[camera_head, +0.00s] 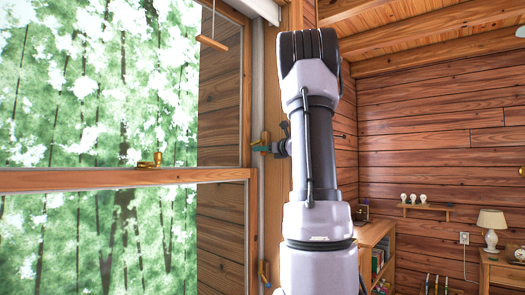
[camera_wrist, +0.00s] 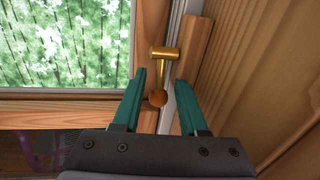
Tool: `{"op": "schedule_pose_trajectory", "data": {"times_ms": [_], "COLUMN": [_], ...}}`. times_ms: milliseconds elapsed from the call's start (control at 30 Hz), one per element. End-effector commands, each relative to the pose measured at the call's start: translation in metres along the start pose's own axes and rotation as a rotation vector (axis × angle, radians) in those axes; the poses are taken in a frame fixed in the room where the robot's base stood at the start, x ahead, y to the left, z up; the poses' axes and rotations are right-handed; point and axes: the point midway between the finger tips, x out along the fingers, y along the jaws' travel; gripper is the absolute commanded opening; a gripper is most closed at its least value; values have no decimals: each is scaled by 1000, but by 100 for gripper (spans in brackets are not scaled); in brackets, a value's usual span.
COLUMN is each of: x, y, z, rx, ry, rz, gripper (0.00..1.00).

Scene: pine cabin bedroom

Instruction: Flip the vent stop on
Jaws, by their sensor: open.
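The vent stop (camera_wrist: 165,54) shows in the wrist view as a brass bar on the window frame. A thin stem hangs from it, ending in a brown-orange ball (camera_wrist: 158,98). My gripper (camera_wrist: 161,79) is open, its two teal fingers on either side of the stem and ball, with gaps visible on both sides. Whether the fingers reach the ball's depth is hard to tell. In the head view my gripper (camera_head: 262,148) is at the window's right post, beside a small brass piece (camera_head: 265,137); the rest of it is mostly hidden behind my arm.
The window sash rail (camera_head: 90,180) carries a brass latch (camera_head: 150,162). A second brass fitting (camera_head: 264,272) sits lower on the post. A wooden bar (camera_head: 211,43) hangs above. A bookshelf (camera_head: 375,242) and a lamp (camera_head: 491,228) stand to the right.

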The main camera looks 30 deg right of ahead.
Motion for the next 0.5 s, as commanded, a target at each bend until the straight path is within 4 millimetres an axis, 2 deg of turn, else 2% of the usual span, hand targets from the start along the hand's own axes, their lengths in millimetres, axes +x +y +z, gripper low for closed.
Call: {"op": "schedule_pose_trajectory", "data": {"times_ms": [267,300,400,500], "x": [2,2,2,2], "y": [0,0,0,0], "z": [0,0,0,0], "rx": [0,0,0,-1], "ry": [0,0,0,1], "rz": [0,0,0,0], "gripper": [42,35,0,0]}}
